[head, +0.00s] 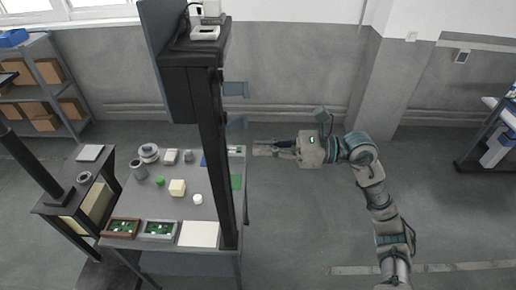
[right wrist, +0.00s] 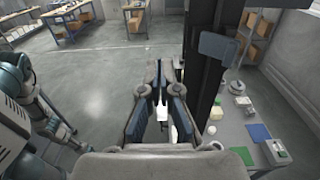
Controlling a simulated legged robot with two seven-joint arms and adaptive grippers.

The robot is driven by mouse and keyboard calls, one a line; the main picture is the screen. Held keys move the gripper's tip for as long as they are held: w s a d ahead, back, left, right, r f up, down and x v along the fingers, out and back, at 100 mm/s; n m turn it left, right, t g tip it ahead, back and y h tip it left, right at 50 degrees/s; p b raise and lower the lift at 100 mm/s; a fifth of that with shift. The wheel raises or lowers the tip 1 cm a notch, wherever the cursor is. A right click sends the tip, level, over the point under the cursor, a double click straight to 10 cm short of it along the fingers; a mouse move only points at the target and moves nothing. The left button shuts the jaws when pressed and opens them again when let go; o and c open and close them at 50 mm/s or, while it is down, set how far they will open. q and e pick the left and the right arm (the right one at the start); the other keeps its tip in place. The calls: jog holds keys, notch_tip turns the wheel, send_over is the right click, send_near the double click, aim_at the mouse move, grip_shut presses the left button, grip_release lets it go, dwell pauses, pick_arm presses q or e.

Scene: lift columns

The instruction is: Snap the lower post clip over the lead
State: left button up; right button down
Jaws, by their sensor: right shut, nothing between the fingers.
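A tall black post (head: 214,150) rises at the front of the table. Two blue-grey flap-like clips stick out from its right side, an upper one (head: 236,89) and the lower post clip (head: 237,125). My right gripper (head: 258,148) is shut and empty, to the right of the post and just below the lower clip in the picture. In the right wrist view its fingers (right wrist: 158,78) point forward, left of the post (right wrist: 203,75). I cannot make out the lead at the clips. My left gripper is not in view.
A shelf with boxes (head: 40,90) stands far left. The floor right of the post is open.

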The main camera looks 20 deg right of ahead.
aim_at(247, 123)
jog(key=w+d, duration=0.1)
jog(key=w, duration=0.1)
jog(key=w+d, duration=0.1)
jog(key=w, duration=0.2)
jog(key=w+p, duration=0.1)
jog(key=w, duration=0.1)
jog(key=shift+w+d, duration=0.25)
jog(key=shift+d, duration=0.15)
jog(key=shift+w+a, duration=0.1)
jog(key=shift+w, duration=0.05)
dwell(0.4)
jog(key=shift+w+a, duration=0.1)
jog(key=shift+a, duration=0.2)
jog(key=shift+w+a, duration=0.2)
jog(key=shift+a, duration=0.45)
jog(key=shift+w+a+p, duration=0.15)
jog(key=shift+a+p, duration=0.1)
jog(key=shift+p, duration=0.1)
